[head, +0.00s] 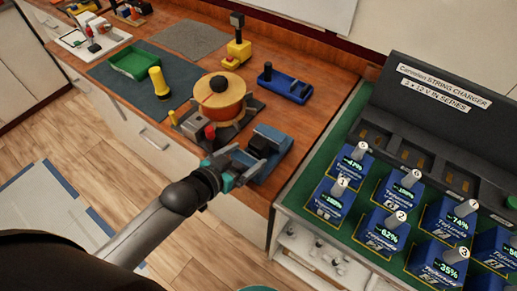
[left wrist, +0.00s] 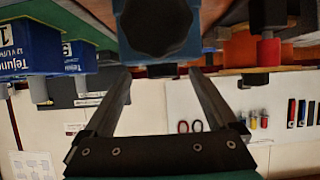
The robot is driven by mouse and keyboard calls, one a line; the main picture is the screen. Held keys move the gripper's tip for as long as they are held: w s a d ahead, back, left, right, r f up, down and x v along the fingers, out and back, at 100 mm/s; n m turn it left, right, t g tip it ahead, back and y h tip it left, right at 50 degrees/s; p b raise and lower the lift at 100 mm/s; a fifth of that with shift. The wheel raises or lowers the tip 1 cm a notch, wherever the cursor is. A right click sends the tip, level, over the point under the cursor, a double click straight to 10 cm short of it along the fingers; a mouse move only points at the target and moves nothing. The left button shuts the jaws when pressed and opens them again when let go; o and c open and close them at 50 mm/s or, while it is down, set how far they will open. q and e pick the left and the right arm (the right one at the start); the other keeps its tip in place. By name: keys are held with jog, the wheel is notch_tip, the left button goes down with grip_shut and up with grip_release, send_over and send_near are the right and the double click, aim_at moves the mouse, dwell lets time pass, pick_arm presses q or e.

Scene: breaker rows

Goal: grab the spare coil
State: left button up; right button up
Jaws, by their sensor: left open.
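I cannot tell for sure which thing is the spare coil. An orange round body with a pale top and dark knob (head: 219,92) looks most like a winding and sits upright on a stand on the wooden bench. My left gripper (head: 248,160) is open at the front edge of the bench, beside a blue block-like device (head: 270,148). In the left wrist view, a blue piece with a dark many-sided knob (left wrist: 160,25) lies just beyond the open fingers (left wrist: 160,78); nothing is held. My right gripper is out of view.
A yellow cylinder (head: 158,82), a green tray (head: 135,62), a yellow-based tool (head: 236,50) and a blue device (head: 287,84) stand on the bench (head: 310,130). At right, several blue batteries (head: 383,232) stand on a green mat before a black charger (head: 440,110).

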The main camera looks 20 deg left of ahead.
aim_at(254, 148)
pick_arm(q)
jog(key=shift+r+b+x, duration=0.15)
jog(key=shift+b+x, duration=0.05)
jog(key=shift+x, duration=1.5)
jog(key=shift+r+b+x, duration=0.1)
jog(key=shift+b+x, duration=0.05)
jog(key=shift+x, duration=1.5)
jog(key=shift+w+a, duration=0.1)
jog(key=shift+w, duration=0.1)
grip_shut()
